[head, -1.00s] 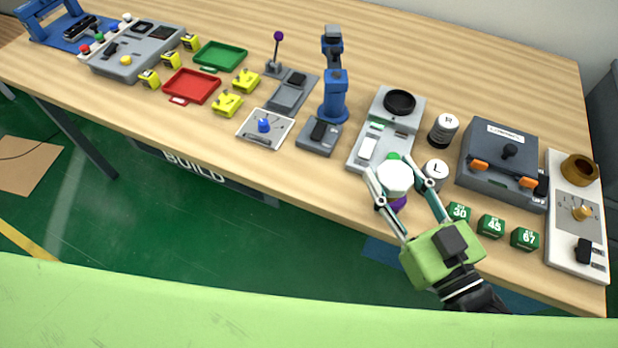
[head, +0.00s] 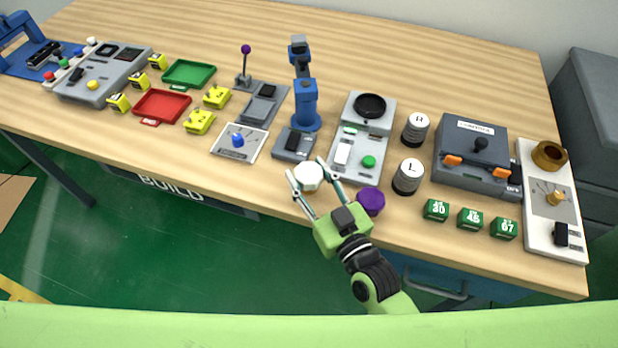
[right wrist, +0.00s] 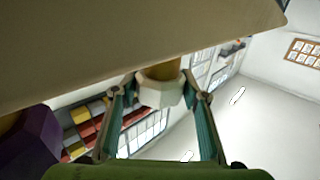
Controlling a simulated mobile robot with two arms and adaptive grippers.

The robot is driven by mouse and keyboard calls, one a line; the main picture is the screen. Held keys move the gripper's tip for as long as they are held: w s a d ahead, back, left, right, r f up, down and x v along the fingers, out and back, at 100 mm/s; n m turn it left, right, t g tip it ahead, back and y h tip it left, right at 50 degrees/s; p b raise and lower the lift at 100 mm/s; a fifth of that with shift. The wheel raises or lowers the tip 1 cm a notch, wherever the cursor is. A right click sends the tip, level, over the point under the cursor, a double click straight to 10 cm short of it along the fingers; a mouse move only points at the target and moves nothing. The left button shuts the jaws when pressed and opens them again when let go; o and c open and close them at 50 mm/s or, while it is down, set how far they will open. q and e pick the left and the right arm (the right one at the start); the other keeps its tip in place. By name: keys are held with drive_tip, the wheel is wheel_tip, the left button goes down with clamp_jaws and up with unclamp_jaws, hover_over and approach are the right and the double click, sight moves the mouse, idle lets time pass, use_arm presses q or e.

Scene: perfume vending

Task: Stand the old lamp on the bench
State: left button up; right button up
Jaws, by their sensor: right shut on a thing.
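The old lamp appears to be the white many-sided piece (head: 309,176) at the bench's front edge. My right gripper (head: 310,178) is shut on it from the front. In the right wrist view the white piece (right wrist: 160,92) sits between the fingertips, with a brass-coloured end against or very close to the bench (right wrist: 120,45). I cannot tell whether it touches. A purple lamp (head: 371,201) stands to the right on the bench (head: 250,185), apart from the gripper. My left gripper is not in view.
A grey tester (head: 345,178) with a round black socket and green button stands behind. A blue stand (head: 305,105) and a switch block (head: 293,145) are to its left. White canisters (head: 408,177) and green number blocks (head: 436,210) are to the right. The front strip to the left is clear.

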drive_tip(key=shift+f, duration=0.8)
drive_tip(key=shift+d, duration=0.1)
drive_tip(key=shift+f, duration=0.15)
drive_tip(key=o, duration=0.9)
drive_tip(key=shift+c, duration=0.2)
